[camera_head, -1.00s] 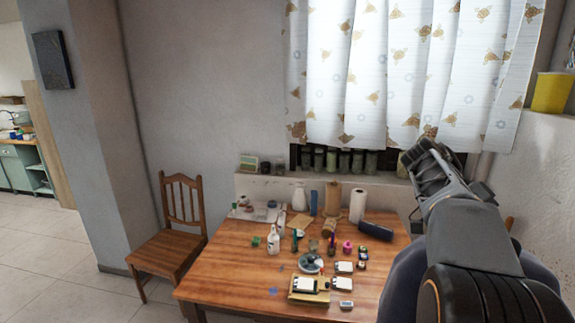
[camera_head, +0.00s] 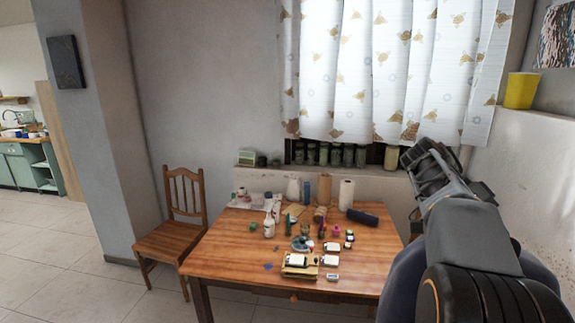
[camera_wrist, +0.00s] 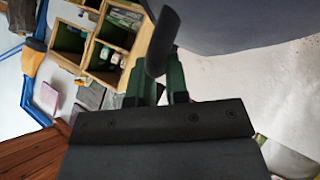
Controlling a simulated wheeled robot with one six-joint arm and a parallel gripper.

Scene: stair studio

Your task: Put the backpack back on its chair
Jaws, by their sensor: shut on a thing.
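The backpack is a dark blue-grey mass (camera_head: 397,290), largely hidden behind my arm at the lower right of the head view. In the wrist view its smooth dark side (camera_wrist: 255,22) fills the upper right. My gripper (camera_wrist: 160,82) is shut on its dark loop (camera_wrist: 165,35), between the greenish fingers. In the head view I cannot make out the fingers. A wooden chair (camera_head: 172,240) with a slatted back stands left of the table, its seat bare. Part of another wooden piece, perhaps a chair (camera_head: 415,215), shows behind my arm; most of it is hidden.
A wooden table (camera_head: 225,252) crowded with bottles, rolls and small items stands ahead. A grey pillar (camera_head: 95,150) is behind the chair on the left. Tiled floor (camera_head: 85,280) is open at lower left. The wrist view shows a wooden compartment box (camera_wrist: 105,45).

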